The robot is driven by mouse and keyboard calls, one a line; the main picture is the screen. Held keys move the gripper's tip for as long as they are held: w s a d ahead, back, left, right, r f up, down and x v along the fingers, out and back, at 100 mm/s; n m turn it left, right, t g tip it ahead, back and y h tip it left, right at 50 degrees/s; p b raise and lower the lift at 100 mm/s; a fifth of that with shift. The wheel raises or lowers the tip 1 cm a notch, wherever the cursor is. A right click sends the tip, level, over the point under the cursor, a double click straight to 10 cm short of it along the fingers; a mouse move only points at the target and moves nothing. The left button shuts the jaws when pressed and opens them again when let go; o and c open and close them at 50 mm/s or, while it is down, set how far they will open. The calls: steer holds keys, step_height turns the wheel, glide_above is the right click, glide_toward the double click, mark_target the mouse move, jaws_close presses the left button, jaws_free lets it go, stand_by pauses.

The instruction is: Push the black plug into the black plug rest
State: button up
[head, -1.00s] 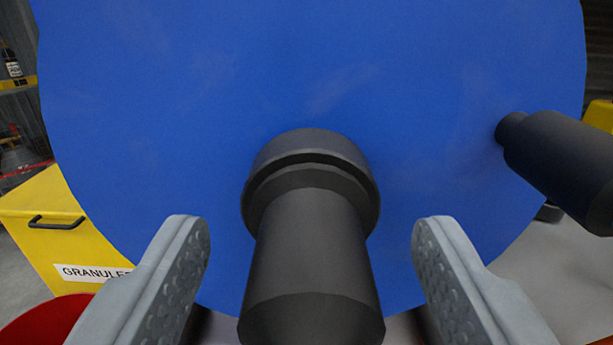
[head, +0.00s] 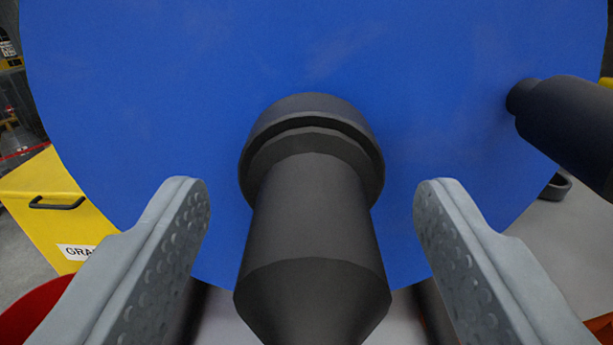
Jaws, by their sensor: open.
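The black plug (head: 312,230) is a dark cylinder with a tapered near end, pointing toward me. Its far end meets the black plug rest (head: 308,108), a round collar on the face of a big blue disc. The plug looks in line with the collar, but how deep it sits inside is hidden. My gripper (head: 312,190) is open, with one grey finger on each side of the plug. A clear gap shows between each finger and the plug.
The blue disc (head: 180,110) fills most of the view. A second dark cylinder (head: 570,130) juts from its right side, to the right of my right finger. A yellow bin (head: 50,205) and a red rim (head: 35,305) are at lower left.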

mark_target(310, 327)
steer(key=shift+c, duration=0.4)
steer(key=c, duration=1.2)
steer(key=shift+s, duration=3)
steer(key=shift+c, duration=0.2)
steer(key=shift+s, duration=0.1)
